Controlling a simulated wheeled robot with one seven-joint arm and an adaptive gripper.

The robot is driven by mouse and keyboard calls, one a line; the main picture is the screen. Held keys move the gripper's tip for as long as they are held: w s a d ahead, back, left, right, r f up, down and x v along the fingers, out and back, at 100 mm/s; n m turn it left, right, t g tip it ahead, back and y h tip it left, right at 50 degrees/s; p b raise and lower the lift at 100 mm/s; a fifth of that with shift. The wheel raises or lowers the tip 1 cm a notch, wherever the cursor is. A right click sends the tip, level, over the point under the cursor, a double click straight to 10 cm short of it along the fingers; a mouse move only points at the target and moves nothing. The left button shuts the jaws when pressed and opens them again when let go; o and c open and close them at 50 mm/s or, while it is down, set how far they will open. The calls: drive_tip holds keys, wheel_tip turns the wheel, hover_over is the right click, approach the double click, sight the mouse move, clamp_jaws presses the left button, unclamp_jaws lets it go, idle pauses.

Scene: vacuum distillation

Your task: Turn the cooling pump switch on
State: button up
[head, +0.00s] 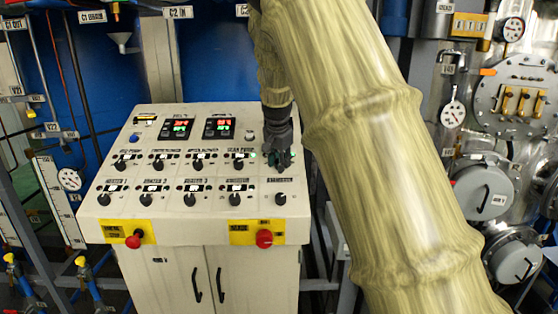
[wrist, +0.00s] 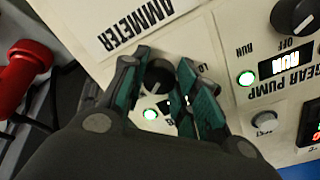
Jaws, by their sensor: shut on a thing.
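The control panel (head: 125,180) carries two rows of black rotary switches with small displays. My gripper (head: 279,158) reaches down onto the right end of the upper row, just right of the gear pump switch (head: 239,163). In the wrist view, my gripper's teal fingers (wrist: 160,92) are shut on a black round knob (wrist: 158,76), one finger on each side.
Two red emergency-type buttons, left (head: 133,242) and right (head: 264,239), sit on the panel's front. Metal vessels (head: 480,190) and gauges stand at the right.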

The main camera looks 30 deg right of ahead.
drive_tip(key=shift+r+m, duration=0.15)
drive_tip(key=shift+m, duration=0.35)
drive_tip(key=o, duration=1)
drive_tip(key=shift+o, duration=0.2)
drive_tip(key=v, duration=1.1)
drive_tip(key=shift+r, duration=0.45)
drive_tip(key=shift+f, duration=0.1)
